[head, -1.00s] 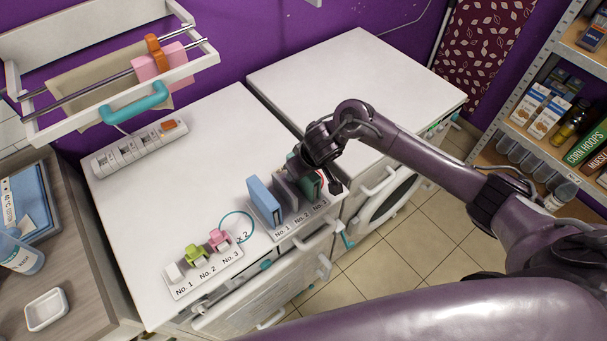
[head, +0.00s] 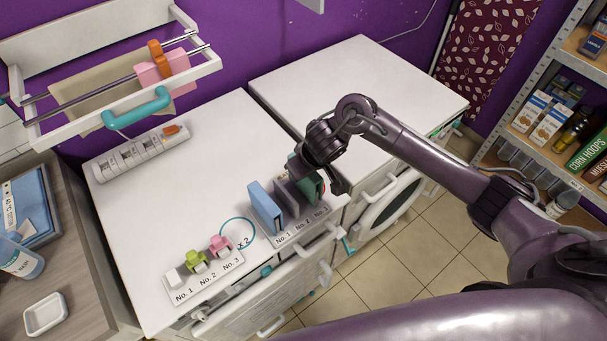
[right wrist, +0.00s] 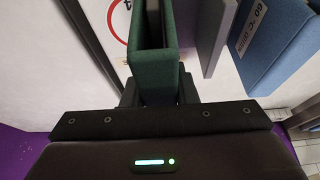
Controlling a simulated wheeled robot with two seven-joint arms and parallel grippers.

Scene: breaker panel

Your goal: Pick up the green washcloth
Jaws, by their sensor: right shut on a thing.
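The green washcloth (head: 318,187) stands upright at the No. 3 end of a small labelled rack on the white counter, partly hidden by my right gripper in the head view. In the right wrist view the green washcloth (right wrist: 155,48) sits between the two dark fingers of my right gripper (right wrist: 157,92), which is shut on it. In the head view that gripper is over the rack. I cannot tell whether the cloth is lifted clear of it. My left gripper is not in view.
A blue cloth (head: 265,208) and a grey cloth (head: 287,197) stand beside it in the rack; the grey one (right wrist: 215,35) is close in the wrist view. Coloured plugs (head: 197,261) lie at the counter's front. A white power strip (head: 140,152) lies behind. The counter's middle is clear.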

